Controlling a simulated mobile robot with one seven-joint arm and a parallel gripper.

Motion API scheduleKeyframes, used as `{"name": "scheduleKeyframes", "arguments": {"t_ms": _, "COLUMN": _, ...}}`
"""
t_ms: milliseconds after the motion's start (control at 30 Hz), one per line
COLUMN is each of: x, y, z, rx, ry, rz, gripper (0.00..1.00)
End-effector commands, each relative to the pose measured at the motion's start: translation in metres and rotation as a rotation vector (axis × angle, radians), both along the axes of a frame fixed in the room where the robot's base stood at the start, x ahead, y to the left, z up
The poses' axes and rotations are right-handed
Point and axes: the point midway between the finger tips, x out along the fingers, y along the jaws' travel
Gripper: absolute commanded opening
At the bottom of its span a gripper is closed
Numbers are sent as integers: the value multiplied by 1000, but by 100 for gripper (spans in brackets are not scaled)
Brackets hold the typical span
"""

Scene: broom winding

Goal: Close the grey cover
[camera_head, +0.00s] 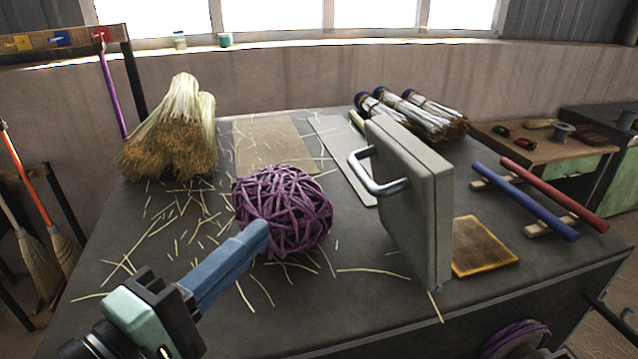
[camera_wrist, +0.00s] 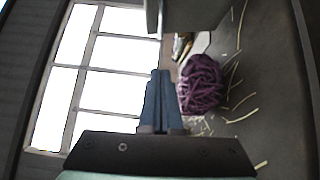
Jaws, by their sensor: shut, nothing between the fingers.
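The grey cover (camera_head: 420,200) stands upright on the right half of the workbench, with a curved metal handle (camera_head: 378,180) on its left face. In the wrist view a grey slab, likely the cover (camera_wrist: 195,14), shows at the top edge. My gripper (camera_head: 258,236) has its blue fingers together and empty. It is left of the cover and apart from it, in front of a purple ball of twine (camera_head: 285,205). In the wrist view the fingertips (camera_wrist: 160,76) point toward the slab. The cover's base is partly visible and its hinge cannot be made out.
Straw bundles (camera_head: 175,135) stand at the back left and tied bundles (camera_head: 410,112) lie at the back right. A yellow-edged plate (camera_head: 484,246) lies right of the cover, with blue (camera_head: 525,200) and red (camera_head: 555,193) rods beyond. Loose straw litters the workbench (camera_head: 350,315).

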Motion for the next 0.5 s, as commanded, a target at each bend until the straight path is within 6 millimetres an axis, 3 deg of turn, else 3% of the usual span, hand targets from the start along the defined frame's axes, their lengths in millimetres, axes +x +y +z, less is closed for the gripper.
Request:
{"name": "scheduleKeyframes", "arguments": {"t_ms": 167, "x": 17, "y": -11, "z": 2, "rx": -10, "ry": 7, "rz": -12, "gripper": 0}}
{"name": "scheduleKeyframes", "arguments": {"t_ms": 500, "x": 81, "y": -46, "z": 6, "rx": -8, "ry": 5, "rz": -12, "gripper": 0}}
